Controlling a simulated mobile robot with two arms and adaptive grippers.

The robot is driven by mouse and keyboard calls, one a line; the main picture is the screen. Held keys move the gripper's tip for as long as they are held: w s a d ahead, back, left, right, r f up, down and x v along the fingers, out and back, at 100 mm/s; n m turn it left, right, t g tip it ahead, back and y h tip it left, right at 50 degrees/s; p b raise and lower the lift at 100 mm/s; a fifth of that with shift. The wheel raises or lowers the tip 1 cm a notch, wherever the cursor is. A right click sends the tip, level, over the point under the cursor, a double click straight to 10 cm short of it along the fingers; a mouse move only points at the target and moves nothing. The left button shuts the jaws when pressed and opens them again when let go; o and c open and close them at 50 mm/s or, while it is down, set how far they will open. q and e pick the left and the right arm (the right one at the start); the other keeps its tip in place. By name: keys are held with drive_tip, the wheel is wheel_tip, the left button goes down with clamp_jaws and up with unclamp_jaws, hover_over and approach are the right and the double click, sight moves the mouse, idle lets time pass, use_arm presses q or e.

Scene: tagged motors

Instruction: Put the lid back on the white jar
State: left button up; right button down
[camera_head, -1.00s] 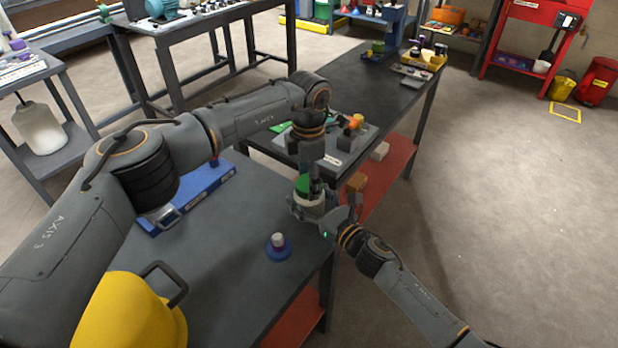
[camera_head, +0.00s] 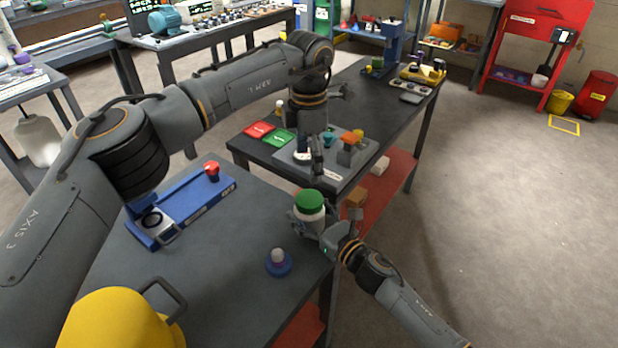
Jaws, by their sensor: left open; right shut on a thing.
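The white jar (camera_head: 309,218) is upright at the right edge of the near table, with the green lid (camera_head: 309,201) sitting on its top. The lid looks level; I cannot tell how tightly it sits. My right gripper (camera_head: 308,228) is shut on the jar from the right, and the jar hides part of its fingers. My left gripper (camera_head: 309,168) is open and empty, pointing down above and apart from the lid.
A blue device with a red knob (camera_head: 212,170), a blue-based object (camera_head: 278,264) and a yellow helmet (camera_head: 118,320) are on the near table (camera_head: 225,240). Behind my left gripper, a grey tray (camera_head: 330,172) holds small parts. Open floor lies to the right.

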use_arm(q)
drive_tip(key=shift+r, duration=1.05)
use_arm(e)
drive_tip(key=shift+c, duration=0.6)
unclamp_jaws()
drive_tip(key=v, duration=1.2)
